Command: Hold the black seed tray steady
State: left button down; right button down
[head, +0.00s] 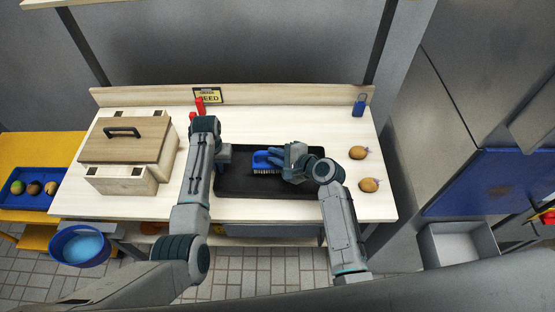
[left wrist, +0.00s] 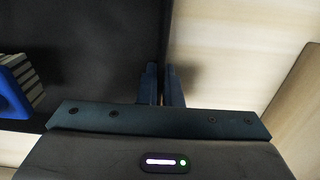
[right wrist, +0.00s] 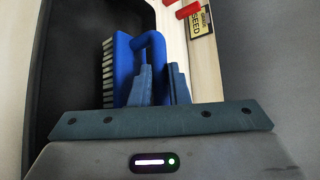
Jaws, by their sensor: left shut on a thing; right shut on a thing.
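The black seed tray (head: 236,184) lies on the light wooden bench. My left gripper (head: 225,155) is shut on the tray's left wall; the left wrist view shows its fingers (left wrist: 163,85) on either side of the rim. A blue brush (head: 262,157) with pale bristles is over the tray, bristles downward. My right gripper (head: 290,160) is shut on the brush's handle; the right wrist view shows the brush (right wrist: 124,70) beside its fingers (right wrist: 163,82). I cannot tell whether the bristles touch the tray floor.
A wooden box (head: 125,150) stands left on the bench. Two potatoes (head: 358,153) (head: 369,185) lie right of the tray. A red item (head: 199,106) and a SEED sign (head: 208,97) are behind, with a blue item (head: 359,106) at back right. A blue bucket (head: 80,247) is front left.

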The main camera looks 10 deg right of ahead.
jog(key=shift+r, duration=2.25)
pick_arm(q)
jog(key=c, duration=0.7)
grip_release()
jog(key=shift+r, duration=0.1)
jog(key=shift+r, duration=3.95)
